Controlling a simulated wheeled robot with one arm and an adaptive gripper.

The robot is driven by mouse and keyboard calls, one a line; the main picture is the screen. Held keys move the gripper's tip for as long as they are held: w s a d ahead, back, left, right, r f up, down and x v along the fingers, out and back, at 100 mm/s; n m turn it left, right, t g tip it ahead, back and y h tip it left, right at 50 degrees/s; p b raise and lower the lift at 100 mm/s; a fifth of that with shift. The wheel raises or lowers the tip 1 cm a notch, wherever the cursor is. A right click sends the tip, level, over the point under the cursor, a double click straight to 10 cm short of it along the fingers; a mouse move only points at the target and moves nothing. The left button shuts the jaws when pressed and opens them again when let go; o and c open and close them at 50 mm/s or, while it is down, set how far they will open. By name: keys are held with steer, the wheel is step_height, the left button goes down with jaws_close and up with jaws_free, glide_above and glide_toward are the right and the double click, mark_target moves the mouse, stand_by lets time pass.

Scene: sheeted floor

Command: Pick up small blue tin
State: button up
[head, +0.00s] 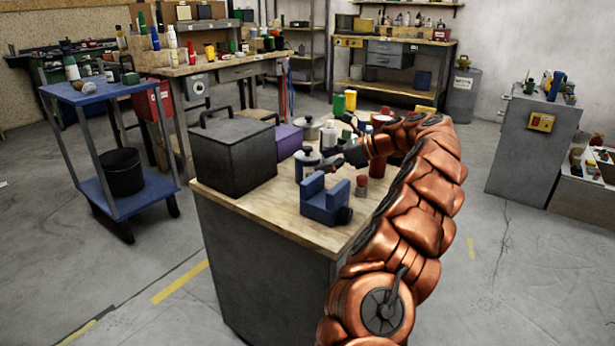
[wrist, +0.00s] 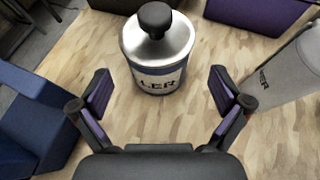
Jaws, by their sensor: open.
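The small blue tin (wrist: 158,80) stands upright on the wooden top. It has a silver shoulder, a black cap and a pale label with dark letters. In the head view the tin (head: 305,172) stands behind the blue block and close to my gripper (head: 340,161), which partly blends with the dark things around it. In the wrist view my gripper (wrist: 160,92) is open. Its two fingers are spread wide, and the tin is ahead of them, centred in the gap. Nothing is between the fingers but bare wood.
A blue block-like fixture (wrist: 32,112) is close on the left in the wrist view, also in the head view (head: 325,206). A pale cylinder (wrist: 293,72) is close on the right. A purple box (wrist: 262,12) and a dark grey case (head: 233,160) stand behind.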

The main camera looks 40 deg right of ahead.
mark_target(319, 164)
steer(key=x, duration=0.3)
steer(key=shift+s+f+b, duration=0.1)
steer(key=shift+b, duration=0.25)
steer(key=c, duration=1.6)
